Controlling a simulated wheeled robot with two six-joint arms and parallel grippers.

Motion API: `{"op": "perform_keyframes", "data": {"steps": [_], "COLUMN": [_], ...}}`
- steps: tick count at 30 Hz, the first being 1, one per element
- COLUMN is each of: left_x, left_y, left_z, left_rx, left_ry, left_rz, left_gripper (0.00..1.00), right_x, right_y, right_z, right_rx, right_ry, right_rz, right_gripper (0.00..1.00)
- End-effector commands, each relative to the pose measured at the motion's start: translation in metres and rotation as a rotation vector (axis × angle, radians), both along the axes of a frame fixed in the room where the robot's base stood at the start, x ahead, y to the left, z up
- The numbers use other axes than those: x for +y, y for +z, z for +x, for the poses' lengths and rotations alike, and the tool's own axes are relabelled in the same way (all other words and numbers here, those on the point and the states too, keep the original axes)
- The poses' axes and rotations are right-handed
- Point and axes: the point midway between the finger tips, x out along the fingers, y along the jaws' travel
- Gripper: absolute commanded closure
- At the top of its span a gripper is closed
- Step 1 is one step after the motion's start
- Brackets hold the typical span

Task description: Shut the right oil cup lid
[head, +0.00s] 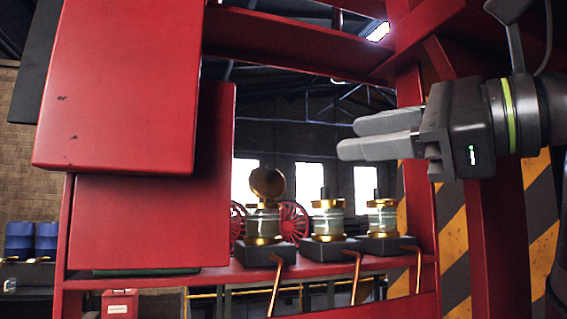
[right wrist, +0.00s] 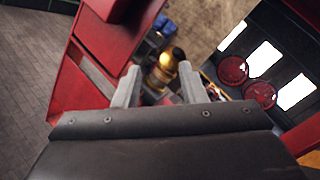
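Three brass-and-glass oil cups stand in a row on dark blocks in the head view. The left cup (head: 263,222) has its round brass lid (head: 267,182) tipped up, standing open. The middle cup (head: 327,218) and the right cup (head: 382,217) have flat brass tops with dark posts; no raised lid shows on them. My right gripper (head: 347,138) is open and empty, above the middle and right cups, its fingers pointing left. In the right wrist view, a brass cup (right wrist: 160,75) shows beyond the parted fingers; which cup, I cannot tell. My left gripper is not in view.
Large red panels (head: 130,85) fill the left side, close to the left cup. A red post (head: 418,215) stands right of the cups, below my right arm. Copper pipes (head: 275,285) run down from the blocks. A red beam (head: 290,35) crosses above.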

Motion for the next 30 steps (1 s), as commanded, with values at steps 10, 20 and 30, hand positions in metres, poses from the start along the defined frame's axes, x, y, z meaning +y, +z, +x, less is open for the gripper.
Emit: {"op": "perform_keyframes", "data": {"steps": [10,20,30], "left_x": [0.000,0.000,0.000], "left_y": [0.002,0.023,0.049], "left_z": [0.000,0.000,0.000], "left_rx": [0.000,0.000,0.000], "left_ry": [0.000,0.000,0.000], "left_rz": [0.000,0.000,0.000], "left_gripper": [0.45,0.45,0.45], "right_x": [-0.012,0.024,0.066], "right_y": [-0.008,-0.007,-0.006], "right_z": [0.027,0.065,0.112], "right_rx": [0.030,0.033,0.032], "right_ry": [-0.148,-0.144,-0.143], "right_rz": [-0.010,-0.012,-0.009], "right_gripper": [0.62,0.62,0.62]}}
